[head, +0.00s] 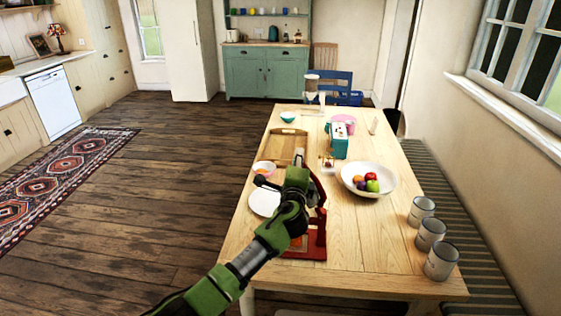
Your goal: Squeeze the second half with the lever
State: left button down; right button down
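A red lever press (319,235) stands on the near part of the wooden table, mostly hidden behind my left arm. Something orange shows low at its base, too small to identify. My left arm comes in from the bottom left, and its green and black wrist covers the press. My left gripper (299,160) is at the top of the press; whether it touches the lever, and whether its fingers are open or shut, I cannot tell. A small bowl (256,169) with something orange in it is left of the gripper. A white plate (260,207) lies nearer. My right gripper is not in view.
A wooden tray (275,147) lies behind the gripper. A fruit bowl (352,187), a small glass (327,165) and a teal-and-white box (340,141) are to the right.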

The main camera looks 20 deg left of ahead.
pick_arm(q)
jog(key=w+d+r+m, duration=0.1)
jog(key=w+d+m, duration=0.2)
jog(key=d, duration=0.8)
jog(key=m, duration=0.2)
jog(key=shift+m, duration=0.4)
jog(key=shift+s, duration=0.1)
jog(key=c, duration=1.8)
grip_release()
jog(key=shift+d, duration=0.1)
jog(key=shift+r, duration=0.1)
